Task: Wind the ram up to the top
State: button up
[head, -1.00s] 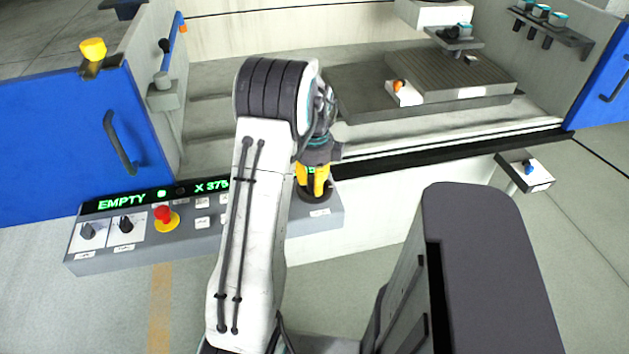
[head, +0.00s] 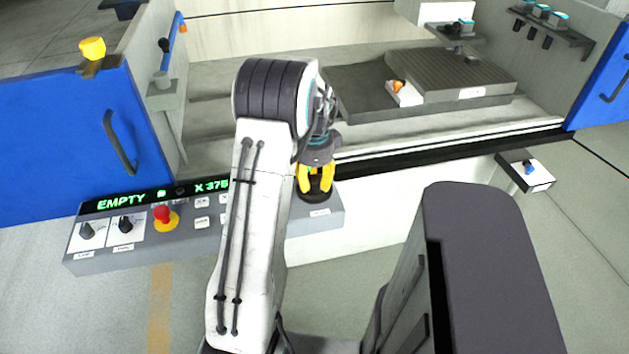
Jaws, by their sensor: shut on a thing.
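My gripper (head: 315,188), with yellow fingers, points down at the right end of the grey control panel. It is shut on a dark round control knob (head: 314,198), whose upper part is largely hidden between the fingers. The panel's display (head: 155,193) reads "EMPTY" and "X 375"; my arm covers what follows. A pale block (head: 445,12) at the top edge, above the work area, looks like the ram. Its upper part is out of frame, so I cannot tell its height.
The panel also has a red stop button (head: 163,214) and two black knobs (head: 125,225). A dark ribbed plate (head: 455,75) lies in the machine. Blue doors (head: 75,135) stand at both sides. A small box with a blue switch (head: 527,170) is at right.

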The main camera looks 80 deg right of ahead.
jog(key=n, duration=0.6)
jog(key=shift+a+f, duration=0.1)
jog(key=shift+f, duration=0.05)
jog(key=n, duration=1.7)
jog(key=shift+n, duration=0.3)
jog(key=n, duration=1.1)
jog(key=shift+n, duration=0.4)
jog(key=n, duration=0.5)
jog(key=shift+n, duration=0.3)
jog(key=n, duration=0.5)
jog(key=shift+n, duration=0.6)
